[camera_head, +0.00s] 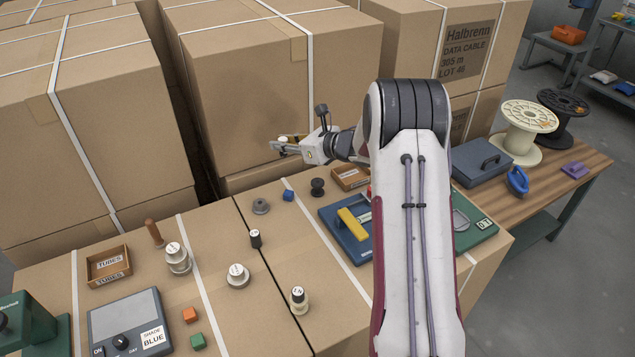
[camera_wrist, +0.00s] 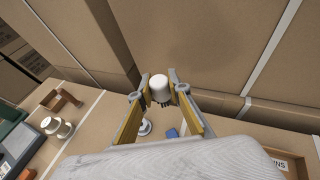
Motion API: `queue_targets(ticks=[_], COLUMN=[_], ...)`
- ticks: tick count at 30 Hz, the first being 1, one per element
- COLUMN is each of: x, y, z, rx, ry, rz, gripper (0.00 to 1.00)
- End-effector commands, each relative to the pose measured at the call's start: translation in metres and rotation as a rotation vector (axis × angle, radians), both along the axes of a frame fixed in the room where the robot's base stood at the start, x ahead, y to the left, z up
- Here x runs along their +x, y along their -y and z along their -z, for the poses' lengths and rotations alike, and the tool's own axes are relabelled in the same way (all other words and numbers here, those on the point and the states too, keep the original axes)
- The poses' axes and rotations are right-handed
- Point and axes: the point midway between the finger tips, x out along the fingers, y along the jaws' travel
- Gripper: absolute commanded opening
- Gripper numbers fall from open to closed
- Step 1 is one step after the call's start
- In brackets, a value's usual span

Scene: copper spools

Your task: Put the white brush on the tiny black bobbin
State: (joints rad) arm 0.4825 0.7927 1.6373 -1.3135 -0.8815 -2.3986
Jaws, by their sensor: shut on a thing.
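My gripper (camera_head: 278,146) is shut on the white brush (camera_wrist: 160,86), a short white cylinder with dark bristles below it. The brush is held above the box top, near the tall cardboard box behind; in the head view it is small and partly covered by the fingers. A black cylinder with a pale label on top (camera_head: 255,239) stands nearer the front. I cannot make out the black bobbin in the wrist view.
A grey spool (camera_head: 261,206) and a blue cube (camera_head: 288,195) stand near the bobbin. A blue tray (camera_head: 337,232) with a yellow-handled tool lies to the right. Several labelled spools, a wooden tray (camera_head: 108,265) and a switch box (camera_head: 129,324) lie left. Tall cartons close off the back.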

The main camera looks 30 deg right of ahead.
Motion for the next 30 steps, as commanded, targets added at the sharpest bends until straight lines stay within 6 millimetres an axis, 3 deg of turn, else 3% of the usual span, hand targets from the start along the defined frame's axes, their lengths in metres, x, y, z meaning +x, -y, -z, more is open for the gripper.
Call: queue_targets(ticks=[3,10,30], x=[-0.012,-0.030,-0.032], y=[0.039,0.085,0.088], z=[-0.001,0.001,0.016], rx=[0.002,0.004,-0.011], ry=[-0.004,-0.017,-0.031], rz=[0.073,0.180,0.206], gripper=[0.00,0.00,0.00])
